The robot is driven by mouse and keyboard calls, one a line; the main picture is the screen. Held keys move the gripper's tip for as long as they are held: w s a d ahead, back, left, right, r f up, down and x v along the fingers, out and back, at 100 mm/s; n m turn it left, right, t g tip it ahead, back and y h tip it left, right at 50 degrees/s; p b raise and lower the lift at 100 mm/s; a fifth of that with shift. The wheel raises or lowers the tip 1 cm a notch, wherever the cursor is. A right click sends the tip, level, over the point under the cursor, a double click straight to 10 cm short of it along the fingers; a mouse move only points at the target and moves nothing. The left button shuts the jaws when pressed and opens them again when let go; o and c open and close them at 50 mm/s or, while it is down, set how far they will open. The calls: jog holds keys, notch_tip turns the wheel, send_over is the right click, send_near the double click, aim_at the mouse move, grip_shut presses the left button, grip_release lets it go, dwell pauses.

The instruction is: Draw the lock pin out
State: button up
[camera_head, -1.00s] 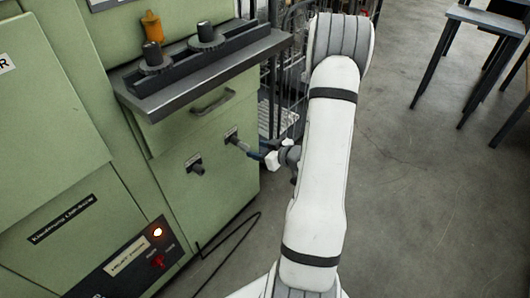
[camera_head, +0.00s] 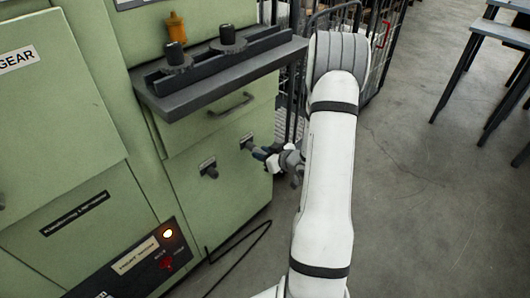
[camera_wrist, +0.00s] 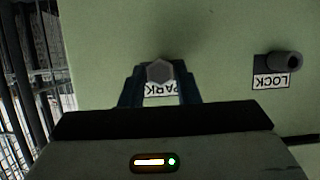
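The lock pin (camera_wrist: 159,72) shows in the wrist view as a grey hexagonal end at the upside-down PARK label (camera_wrist: 160,89). The fingers of my gripper (camera_wrist: 160,78) stand close on both sides of it and appear shut on it. In the head view my gripper (camera_head: 264,154) is right up against the PARK fitting (camera_head: 247,142) on the green cabinet front; the pin's shaft is mostly hidden there. The LOCK fitting (camera_wrist: 286,61), a dark round stub above its label, is apart from my fingers; it also shows in the head view (camera_head: 208,169).
A dark shelf (camera_head: 185,97) juts out above the fittings, with a drawer handle (camera_head: 232,104) below it. A wire cage (camera_head: 375,45) stands behind my arm. A cable (camera_head: 240,247) lies on the floor. Open floor is on the right.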

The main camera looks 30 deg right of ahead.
grip_shut()
jog(key=s+d, duration=0.2)
jog(key=s, duration=0.4)
jog(key=shift+s, duration=0.2)
dwell(1.5)
jog(key=shift+d, duration=0.15)
jog(key=s+d+p, duration=0.1)
jog(key=s+d, duration=0.2)
jog(key=s, duration=0.5)
jog(key=shift+s, duration=0.25)
dwell(0.5)
